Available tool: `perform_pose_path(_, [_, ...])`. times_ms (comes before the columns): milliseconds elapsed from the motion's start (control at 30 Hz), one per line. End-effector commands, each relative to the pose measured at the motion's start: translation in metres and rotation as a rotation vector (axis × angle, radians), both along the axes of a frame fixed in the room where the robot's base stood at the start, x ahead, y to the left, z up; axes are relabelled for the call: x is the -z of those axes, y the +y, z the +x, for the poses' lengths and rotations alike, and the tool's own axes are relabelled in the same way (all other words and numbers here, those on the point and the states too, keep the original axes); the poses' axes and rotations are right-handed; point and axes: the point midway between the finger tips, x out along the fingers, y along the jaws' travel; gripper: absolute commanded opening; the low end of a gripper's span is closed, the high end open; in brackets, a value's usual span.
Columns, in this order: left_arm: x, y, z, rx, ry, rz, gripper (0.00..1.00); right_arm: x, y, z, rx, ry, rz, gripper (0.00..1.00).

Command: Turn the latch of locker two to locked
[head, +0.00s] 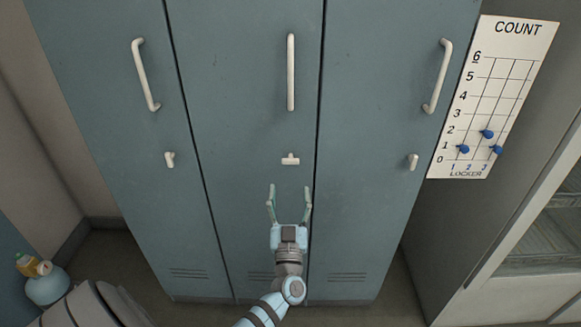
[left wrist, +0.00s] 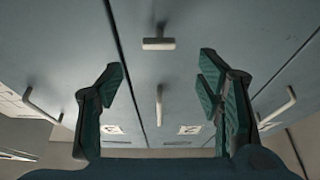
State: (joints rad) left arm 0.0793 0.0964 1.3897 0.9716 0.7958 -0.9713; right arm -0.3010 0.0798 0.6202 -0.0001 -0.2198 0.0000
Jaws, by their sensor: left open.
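Locker two's door (head: 250,220) is the middle of three blue-grey doors and looks closed. Its small pale latch (head: 290,159) lies with its bar level across the door, below the upright handle (head: 291,72). My left gripper (head: 289,188) is open and empty just below the latch, fingers pointing up toward it. In the left wrist view the latch (left wrist: 158,43) shows upside down, centred beyond the open fingers (left wrist: 160,70), apparently not touched. My right gripper is not in view.
The left locker's latch (head: 169,159) and the right locker's latch (head: 413,161) stand upright. A count board (head: 500,85) with blue pegs hangs at the right, beside a glazed cabinet (head: 535,240). An orange-labelled bottle (head: 33,266) shows at the lower left.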

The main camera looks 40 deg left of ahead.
Motion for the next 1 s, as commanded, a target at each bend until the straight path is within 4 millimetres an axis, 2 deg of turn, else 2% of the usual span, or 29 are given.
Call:
perform_pose_path(133, [-0.017,0.025,0.034,0.002,-0.001,0.004,0.6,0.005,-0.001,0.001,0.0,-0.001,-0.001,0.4])
perform_pose_path(300, [-0.029,0.044,0.059,0.003,0.002,0.003,0.6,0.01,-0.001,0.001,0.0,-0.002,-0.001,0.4])
perform_pose_path(467, [-0.034,0.051,0.068,0.003,0.004,0.001,0.6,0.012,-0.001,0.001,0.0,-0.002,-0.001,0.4])
perform_pose_path(700, [-0.035,0.051,0.068,0.004,0.003,0.001,0.58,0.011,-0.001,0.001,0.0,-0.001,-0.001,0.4])
perform_pose_path(1000, [-0.034,0.051,0.068,0.004,0.003,0.001,0.12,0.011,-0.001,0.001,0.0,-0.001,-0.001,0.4])
